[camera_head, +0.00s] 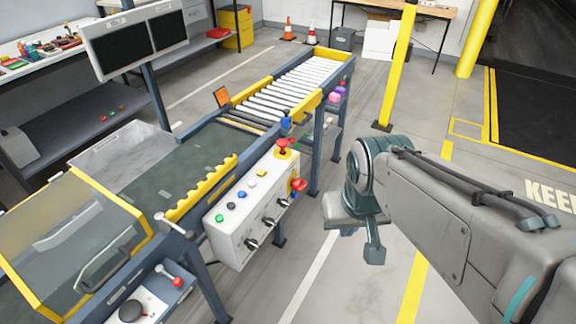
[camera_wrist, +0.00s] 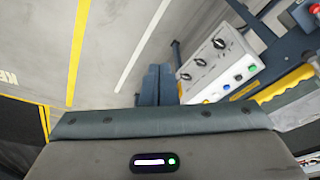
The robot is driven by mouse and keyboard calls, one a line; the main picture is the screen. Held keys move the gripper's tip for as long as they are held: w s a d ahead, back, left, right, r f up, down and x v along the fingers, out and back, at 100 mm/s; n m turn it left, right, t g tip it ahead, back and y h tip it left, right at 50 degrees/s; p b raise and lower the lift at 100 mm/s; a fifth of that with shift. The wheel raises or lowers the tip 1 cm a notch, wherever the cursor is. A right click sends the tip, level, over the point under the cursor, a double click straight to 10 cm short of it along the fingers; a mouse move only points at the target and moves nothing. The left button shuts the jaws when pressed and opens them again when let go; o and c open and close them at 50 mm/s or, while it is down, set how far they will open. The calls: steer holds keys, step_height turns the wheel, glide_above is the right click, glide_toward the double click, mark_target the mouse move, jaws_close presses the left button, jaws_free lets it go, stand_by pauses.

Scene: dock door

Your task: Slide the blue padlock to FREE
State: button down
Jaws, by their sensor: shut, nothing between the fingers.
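A small blue item (camera_head: 286,121), perhaps the blue padlock, sits at the near side rail of the conveyor, just above the red mushroom button. It is too small for me to read any FREE mark or tell its position on a track. My gripper (camera_head: 374,252) hangs in the air right of the white control box, apart from it and from the blue item. In the wrist view its two fingers (camera_wrist: 158,84) are together with nothing between them. I cannot make out the blue item in the wrist view.
The white control box (camera_head: 235,231), with knobs and buttons, is fixed to the conveyor's near side; it also shows in the wrist view (camera_wrist: 214,62). A red mushroom button (camera_head: 282,144) tops it. A yellow post (camera_head: 398,65) stands behind my arm. The floor around my gripper is clear.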

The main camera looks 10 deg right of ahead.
steer(key=w+a+f+m+y+b, duration=0.1)
steer(key=w+a+f+y+b, duration=0.1)
steer(key=w+f+y+b, duration=0.4)
steer(key=w+a+f+m+y+b, duration=0.1)
steer(key=w+a+f+y+b, duration=0.15)
steer(key=w+f, duration=0.6)
steer(key=w+a+f+y+b, duration=0.3)
steer(key=w+f, duration=0.3)
steer(key=w, duration=0.3)
steer(key=w+d+f+m+t+b, duration=0.3)
steer(key=w+d+f+t, duration=0.3)
steer(key=f, duration=0.4)
steer(key=w+d+f+m+t+h+b, duration=0.1)
steer(key=w+d+f+m+t+b, duration=0.3)
steer(key=w+d+f, duration=0.5)
steer(key=shift+w+d+f+m+t, duration=0.25)
steer(key=shift+w+f+m+t, duration=0.65)
steer(key=shift+w+f+t, duration=0.15)
steer(key=shift+r, duration=0.1)
